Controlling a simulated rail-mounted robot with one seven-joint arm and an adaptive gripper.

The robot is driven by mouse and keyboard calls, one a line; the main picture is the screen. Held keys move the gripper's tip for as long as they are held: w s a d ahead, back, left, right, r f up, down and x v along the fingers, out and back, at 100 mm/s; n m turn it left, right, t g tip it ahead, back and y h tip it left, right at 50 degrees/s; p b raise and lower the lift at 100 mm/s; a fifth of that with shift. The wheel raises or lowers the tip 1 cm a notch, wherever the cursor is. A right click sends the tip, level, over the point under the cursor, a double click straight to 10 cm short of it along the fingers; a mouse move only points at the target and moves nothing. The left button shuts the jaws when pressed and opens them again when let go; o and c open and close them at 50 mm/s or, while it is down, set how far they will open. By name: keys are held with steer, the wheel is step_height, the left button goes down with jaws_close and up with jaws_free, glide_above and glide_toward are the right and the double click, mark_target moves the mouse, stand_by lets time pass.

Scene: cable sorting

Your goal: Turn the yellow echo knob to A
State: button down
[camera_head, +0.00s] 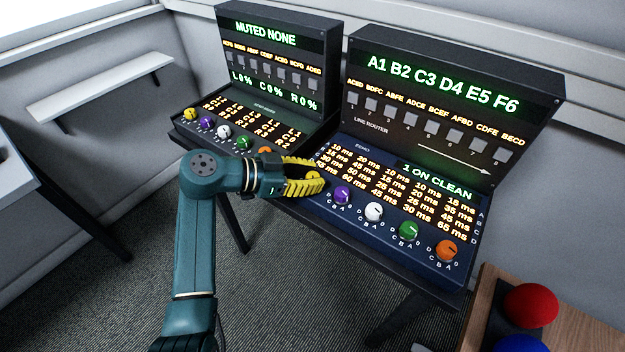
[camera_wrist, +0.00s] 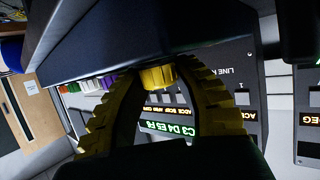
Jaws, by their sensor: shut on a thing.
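The yellow echo knob (camera_wrist: 158,76) is at the left end of the knob row on the blue echo panel (camera_head: 352,158). In the wrist view it sits between the tips of my yellow ribbed fingers. My gripper (camera_head: 318,179) is shut on it, reaching in from the left in the head view. The fingers and knob are both yellow and hard to separate there. The fingers (camera_wrist: 157,73) show large in the wrist view. The yellow knob's pointer and most of its letter marks are hidden, so its setting cannot be read. The echo display (camera_head: 437,180) reads "1 ON CLEAN".
To the right along the row are purple (camera_head: 342,195), white (camera_head: 374,212), green (camera_head: 409,230) and orange (camera_head: 446,250) knobs. A second console (camera_head: 265,60) with its own knobs stands left. A red ball (camera_head: 530,305) and a blue ball (camera_head: 521,344) are at lower right.

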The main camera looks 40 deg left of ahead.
steer(key=shift+f, duration=0.15)
steer(key=c, duration=0.7)
jaws_free()
steer(key=v, duration=1.2)
steer(key=shift+a, duration=0.1)
steer(key=shift+w, duration=0.1)
